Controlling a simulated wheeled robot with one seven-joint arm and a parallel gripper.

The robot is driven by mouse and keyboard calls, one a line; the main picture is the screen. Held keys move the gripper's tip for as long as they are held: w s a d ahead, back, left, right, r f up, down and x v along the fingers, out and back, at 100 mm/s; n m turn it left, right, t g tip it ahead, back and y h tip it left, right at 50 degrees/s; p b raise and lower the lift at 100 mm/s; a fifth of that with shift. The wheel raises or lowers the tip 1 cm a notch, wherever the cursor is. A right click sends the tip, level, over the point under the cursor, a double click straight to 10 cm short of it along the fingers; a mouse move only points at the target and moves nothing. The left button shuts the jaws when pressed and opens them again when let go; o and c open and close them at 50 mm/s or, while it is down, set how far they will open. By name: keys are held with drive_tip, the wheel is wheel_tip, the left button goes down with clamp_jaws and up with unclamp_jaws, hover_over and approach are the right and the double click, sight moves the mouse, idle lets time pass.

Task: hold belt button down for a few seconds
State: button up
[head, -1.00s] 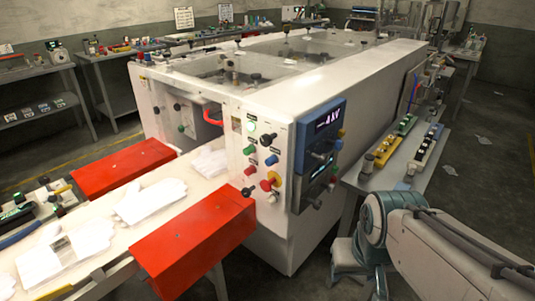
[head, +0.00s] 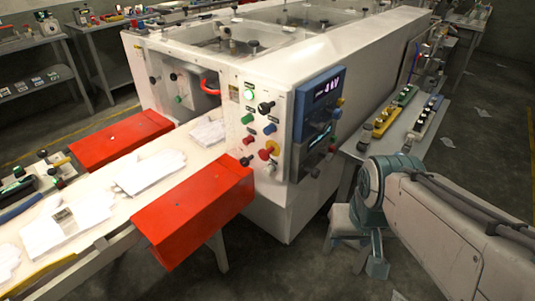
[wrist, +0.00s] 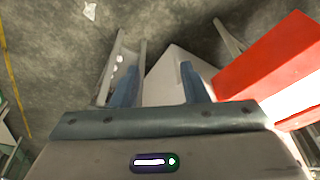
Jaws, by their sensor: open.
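The white machine's front panel (head: 257,110) in the head view carries several buttons and knobs. Among them are a lit white-green button (head: 249,95), a green one (head: 247,119), a blue one (head: 270,129), a red one (head: 247,140) and a red mushroom button on yellow (head: 268,150). The labels are too small to read, so I cannot tell which is the belt button. The conveyor belt (head: 105,199) carries white gloves. My gripper (wrist: 160,78) is open and empty in the wrist view, fingers apart over the floor and the machine's white body. It is right of the panel, not touching it.
A red box guard (head: 195,215) juts out in front of the panel; its red side also fills the right of the wrist view (wrist: 275,60). A blue display unit (head: 318,115) sits at the machine's corner. A side table (head: 400,135) with button strips stands at right.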

clamp_jaws()
idle(1.5)
